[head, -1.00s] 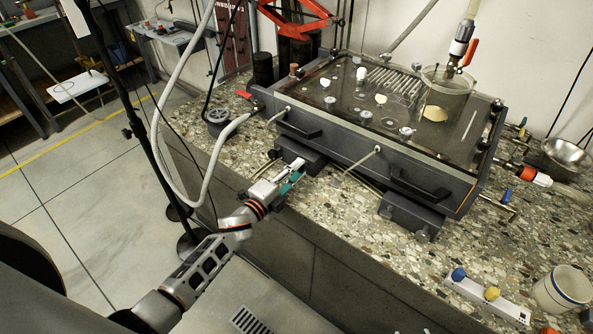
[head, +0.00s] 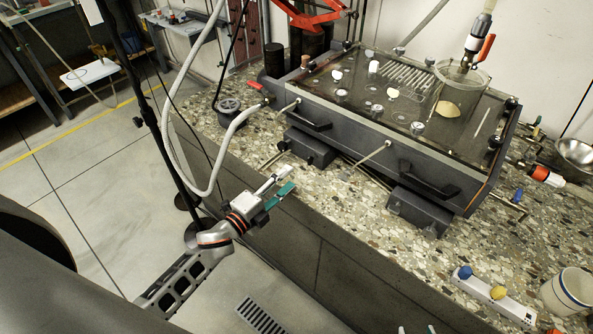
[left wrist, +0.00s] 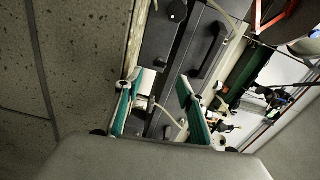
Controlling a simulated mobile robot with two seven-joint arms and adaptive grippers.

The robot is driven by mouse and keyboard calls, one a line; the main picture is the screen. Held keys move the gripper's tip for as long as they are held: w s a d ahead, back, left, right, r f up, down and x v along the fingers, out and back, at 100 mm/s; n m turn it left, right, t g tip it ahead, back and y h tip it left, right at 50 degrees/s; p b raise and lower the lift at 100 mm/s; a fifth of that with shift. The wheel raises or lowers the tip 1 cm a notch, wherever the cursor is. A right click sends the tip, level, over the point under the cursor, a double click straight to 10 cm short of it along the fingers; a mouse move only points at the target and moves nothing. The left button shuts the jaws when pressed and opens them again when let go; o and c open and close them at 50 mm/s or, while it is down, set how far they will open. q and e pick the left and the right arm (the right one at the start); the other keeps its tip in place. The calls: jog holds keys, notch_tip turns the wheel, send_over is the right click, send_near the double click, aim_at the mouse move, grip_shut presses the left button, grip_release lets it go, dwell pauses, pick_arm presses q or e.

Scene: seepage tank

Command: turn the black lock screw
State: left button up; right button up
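The black lock screw is not clearly told apart. A round black knob (left wrist: 177,11) shows at the top of the left wrist view, on a dark block; I cannot tell whether it is the screw. In the head view, two dark blocks, the left one (head: 309,149) and the right one (head: 418,211), sit at the tank's front (head: 365,155). My left gripper (head: 283,181) is open and empty, in front of the left block and apart from it. Its teal-padded fingers are spread in the left wrist view (left wrist: 158,80). Two tips of my right gripper (head: 417,329) show apart at the bottom edge.
A pebbled bench top (head: 350,215) lies in front of the tank, with free room there. A hose (head: 221,160) loops left of my left gripper, beside a black stand pole (head: 150,115). A white strip with knobs (head: 494,296) and a cup (head: 569,292) stand front right.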

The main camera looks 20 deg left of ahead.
pick_arm(q)
jog(key=shift+v, duration=1.4)
